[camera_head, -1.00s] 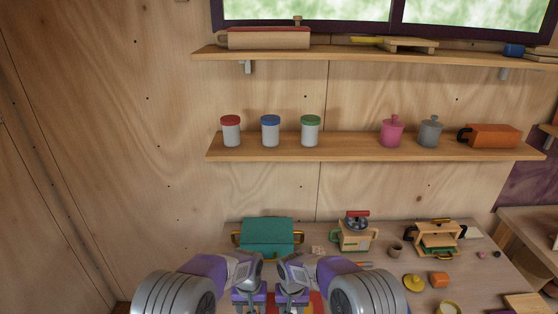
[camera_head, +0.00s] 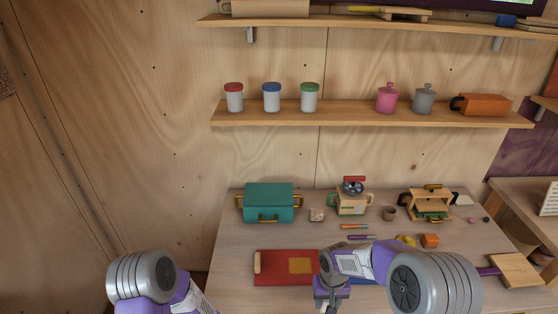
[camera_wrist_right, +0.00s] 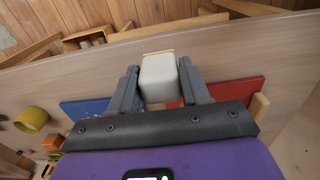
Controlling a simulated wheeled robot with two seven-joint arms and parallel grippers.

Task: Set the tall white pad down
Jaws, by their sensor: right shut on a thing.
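The white pad (camera_wrist_right: 160,80) is a pale, block-like piece with a thin yellowish edge at its far end. It stands between the two grey fingers of my right gripper (camera_wrist_right: 160,92) in the right wrist view, and the gripper is shut on it. In the head view my right gripper (camera_head: 331,298) is over the front of the table, beside the red board; the pad is hidden there. My left arm shows at the lower left, but its gripper fingers are out of the picture.
A red board (camera_head: 280,277) with an orange patch lies left of my right gripper, and a blue board (camera_wrist_right: 88,109) lies on its other side. A teal box (camera_head: 269,203), a wooden pot-like object (camera_head: 351,203) and a toy oven-like stand (camera_head: 428,205) line the table's back.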

